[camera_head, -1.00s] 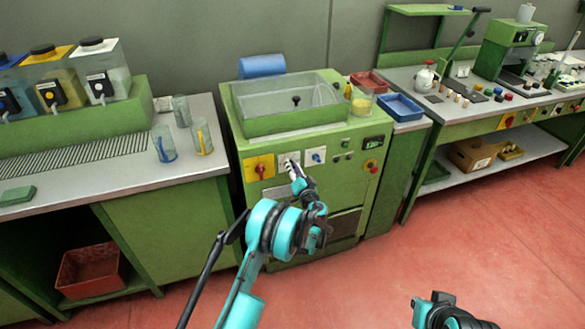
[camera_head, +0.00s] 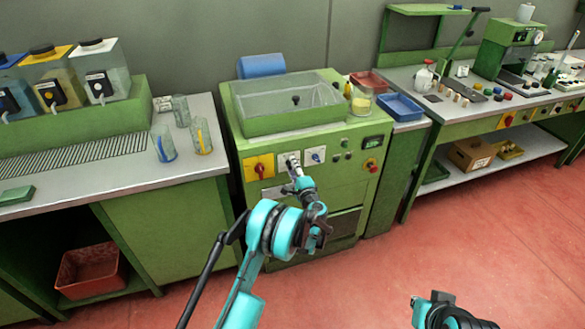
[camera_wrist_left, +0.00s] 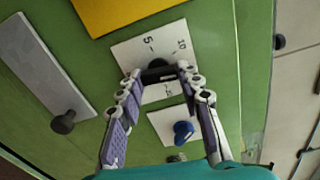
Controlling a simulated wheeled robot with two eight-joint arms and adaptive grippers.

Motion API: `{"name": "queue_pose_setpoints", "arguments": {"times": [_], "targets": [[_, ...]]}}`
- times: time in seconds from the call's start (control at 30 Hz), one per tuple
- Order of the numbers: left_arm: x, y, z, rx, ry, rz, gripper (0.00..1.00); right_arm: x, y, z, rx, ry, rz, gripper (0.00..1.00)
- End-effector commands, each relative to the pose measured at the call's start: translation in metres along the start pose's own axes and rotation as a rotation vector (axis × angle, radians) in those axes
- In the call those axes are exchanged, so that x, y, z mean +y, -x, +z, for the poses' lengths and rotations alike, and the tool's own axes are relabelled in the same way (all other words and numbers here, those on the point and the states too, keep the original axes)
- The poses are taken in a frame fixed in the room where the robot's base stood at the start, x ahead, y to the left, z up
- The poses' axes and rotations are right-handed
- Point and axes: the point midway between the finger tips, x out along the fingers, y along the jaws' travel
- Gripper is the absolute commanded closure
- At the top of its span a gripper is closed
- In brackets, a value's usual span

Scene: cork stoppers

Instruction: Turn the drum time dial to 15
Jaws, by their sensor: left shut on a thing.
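The drum time dial (camera_wrist_left: 157,68) is a dark knob on a white plate (camera_wrist_left: 133,52) marked 5 and 10, with another mark partly covered below. In the head view the plate (camera_head: 282,161) is on the green machine's front, between a yellow plate with a red knob (camera_head: 260,168) and a white plate with a blue knob (camera_head: 316,155). My left gripper (camera_head: 292,160) is shut on the dial; its fingertips (camera_wrist_left: 160,72) grip both sides. The fingers hide the knob's pointer, so its setting is unreadable. My right gripper (camera_head: 416,302) is low, away from the machine.
A red button (camera_head: 371,166) is at the machine's right. Green benches flank the machine; red floor is clear in front.

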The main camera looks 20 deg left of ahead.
Motion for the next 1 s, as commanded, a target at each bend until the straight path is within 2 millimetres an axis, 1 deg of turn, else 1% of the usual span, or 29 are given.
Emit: {"name": "queue_pose_setpoints", "arguments": {"times": [0.2,0.4,0.7,1.0], "targets": [[0.0011,0.0005,-0.0007,0.002,-0.174,0.0,0.93,0.0,-0.0001,0.0001,0.0,0.0,0.0,1.0],[0.0016,0.0005,-0.0007,0.002,-0.292,0.0,0.93,0.0,-0.0001,0.0001,0.0,0.0,0.0,1.0],[0.002,0.0006,-0.0006,0.002,-0.379,0.0,0.93,0.0,-0.0001,0.0001,0.0,0.0,0.0,1.0],[0.0021,0.0006,-0.0006,0.002,-0.391,0.001,0.93,0.0,-0.0001,0.0001,0.0,0.0,0.0,1.0]]}}
